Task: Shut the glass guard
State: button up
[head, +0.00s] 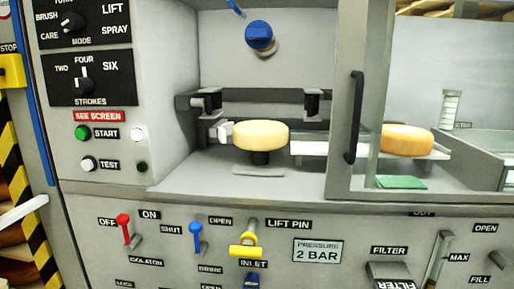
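The glass guard (376,95) is a framed sliding pane with a long black upright handle (355,118) on its left stile. It stands at the right, and the chamber to its left is open at the front. A pale yellow cheese wheel (261,134) sits on a small dark support inside that open chamber. A more orange cheese wheel (407,139) rests on a pale shelf at the right and seems to be behind the pane.
A control panel at the left has mode and strokes knobs, a green start button (83,133) and a test button. Below are a red isolator lever (123,228), a blue lever (196,237) and a yellow lift pin handle (246,240). The space before the handle looks clear.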

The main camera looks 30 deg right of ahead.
aim_at(349, 81)
jog(key=k+l+u, duration=0.1)
jog(key=l, duration=0.25)
jog(key=k+l+u, duration=0.1)
jog(key=k+l, duration=0.15)
jog(key=k+l+u, duration=0.1)
jog(key=l, duration=0.3)
jog(key=k+l, duration=0.4)
jog(key=l, duration=0.2)
jog(key=k+l, duration=0.45)
jog(key=l, duration=0.15)
jog(key=k+l+u, duration=0.1)
jog(key=k+l, duration=0.3)
jog(key=l, duration=0.15)
